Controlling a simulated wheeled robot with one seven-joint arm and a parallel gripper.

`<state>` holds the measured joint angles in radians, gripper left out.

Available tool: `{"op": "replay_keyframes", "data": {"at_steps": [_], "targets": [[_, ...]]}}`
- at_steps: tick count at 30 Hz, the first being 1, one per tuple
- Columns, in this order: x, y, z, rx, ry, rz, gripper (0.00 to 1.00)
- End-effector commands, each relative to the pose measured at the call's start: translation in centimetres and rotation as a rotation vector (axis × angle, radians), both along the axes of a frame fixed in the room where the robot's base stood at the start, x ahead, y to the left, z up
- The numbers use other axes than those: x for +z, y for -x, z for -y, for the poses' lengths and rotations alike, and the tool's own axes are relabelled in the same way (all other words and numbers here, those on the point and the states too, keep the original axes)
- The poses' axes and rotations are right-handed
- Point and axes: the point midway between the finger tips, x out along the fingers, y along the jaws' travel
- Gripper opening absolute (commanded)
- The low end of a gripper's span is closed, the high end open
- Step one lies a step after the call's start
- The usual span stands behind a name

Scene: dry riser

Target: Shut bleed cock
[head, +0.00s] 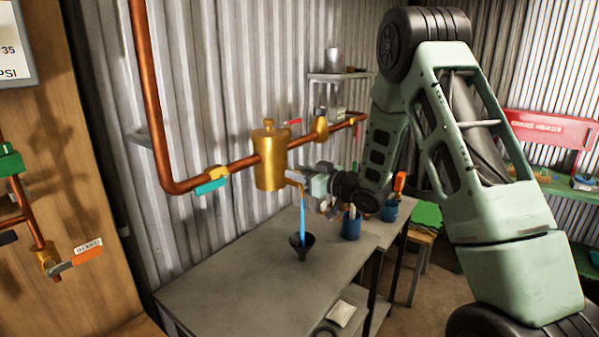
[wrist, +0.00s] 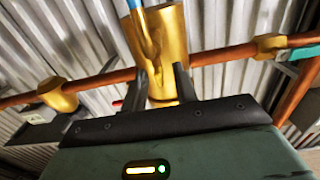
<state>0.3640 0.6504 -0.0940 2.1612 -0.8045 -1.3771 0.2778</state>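The brass vessel (head: 270,160) sits in the copper pipe run on the corrugated wall. A small outlet (head: 293,178) sticks out low on its right, and a blue stream (head: 303,215) falls from it into a black funnel (head: 302,247) on the bench. I take this outlet to be the bleed cock; I cannot make out its handle. My gripper (head: 318,185) is right beside the outlet. In the wrist view, my two fingers (wrist: 160,78) stand apart, with the brass vessel (wrist: 172,50) beyond them. The blue stream also shows there (wrist: 134,4). Contact cannot be told.
The copper pipe (head: 225,172) carries a valve with a teal lever (head: 212,186) on the left and a red lever (head: 292,122) behind. The grey bench (head: 230,290) is mostly clear. Blue cups (head: 351,226) stand near my arm. A wooden panel (head: 100,130) is at left.

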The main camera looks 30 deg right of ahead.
Motion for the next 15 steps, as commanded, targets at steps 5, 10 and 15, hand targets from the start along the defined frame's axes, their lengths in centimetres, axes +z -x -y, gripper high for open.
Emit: {"op": "replay_keyframes", "data": {"at_steps": [5,10,15], "targets": [[-0.01,0.02,0.01,0.000,0.000,0.000,0.24],[0.00,0.03,0.01,0.000,0.000,0.000,0.00],[-0.02,0.04,0.00,-0.004,0.001,0.001,0.00]]}}
